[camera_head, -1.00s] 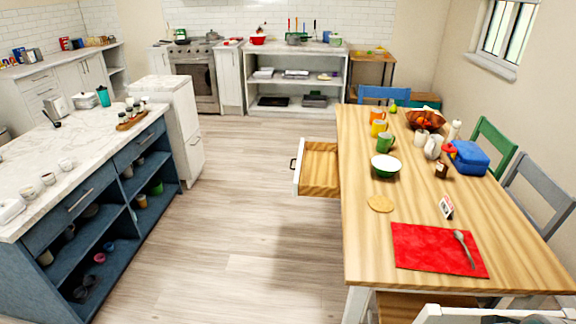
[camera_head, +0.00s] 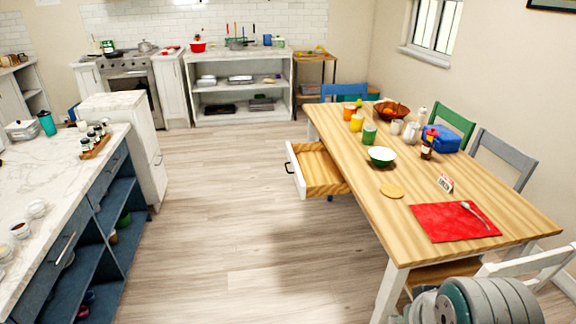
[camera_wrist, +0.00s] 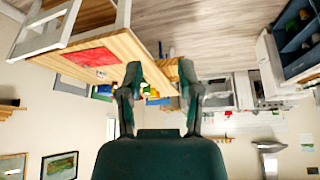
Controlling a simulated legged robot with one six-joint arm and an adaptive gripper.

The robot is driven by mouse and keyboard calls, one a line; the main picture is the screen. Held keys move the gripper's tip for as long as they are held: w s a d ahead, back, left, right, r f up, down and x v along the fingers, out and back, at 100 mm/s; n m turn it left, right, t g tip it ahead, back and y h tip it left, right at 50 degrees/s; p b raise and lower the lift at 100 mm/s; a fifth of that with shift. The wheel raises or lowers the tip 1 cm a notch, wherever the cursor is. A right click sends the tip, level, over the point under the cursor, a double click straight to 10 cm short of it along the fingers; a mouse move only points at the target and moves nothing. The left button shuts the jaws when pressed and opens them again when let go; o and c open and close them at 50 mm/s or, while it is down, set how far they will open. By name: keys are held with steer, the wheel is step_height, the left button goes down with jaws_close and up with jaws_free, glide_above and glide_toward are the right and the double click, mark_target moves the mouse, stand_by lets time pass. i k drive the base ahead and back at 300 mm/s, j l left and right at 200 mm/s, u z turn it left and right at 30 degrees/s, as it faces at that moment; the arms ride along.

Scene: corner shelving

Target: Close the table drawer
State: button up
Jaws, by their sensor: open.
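The table drawer (camera_head: 318,174) is pulled out from the left long side of the wooden table (camera_head: 455,180) in the head view. Its inside is bare wood and looks empty. Its white front (camera_head: 296,172) carries a dark handle (camera_head: 288,166) and faces left. My gripper (camera_wrist: 160,72) is open in the wrist view, with its two dark fingers apart and nothing seen between them. That view is upside down; the table (camera_wrist: 125,45) shows beyond the fingers. The gripper is out of the head view and well apart from the drawer.
Open floor (camera_head: 225,230) lies between the table and the blue island (camera_head: 110,225) at left. A white chair (camera_head: 530,262) stands at the table's near end, beside part of my arm (camera_head: 480,302). Bowls, mugs and a red mat (camera_head: 455,222) are on the table.

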mark_target(314, 172)
steer(key=i+j, duration=0.1)
steer(key=j, duration=0.55)
steer(key=i+j, duration=0.1)
steer(key=j, duration=0.6)
steer(key=i+u, duration=0.1)
steer(key=i, duration=1.05)
steer(key=i+l+u, duration=0.15)
steer(key=i, duration=0.95)
steer(key=i+l+u, duration=0.15)
steer(key=i, duration=0.4)
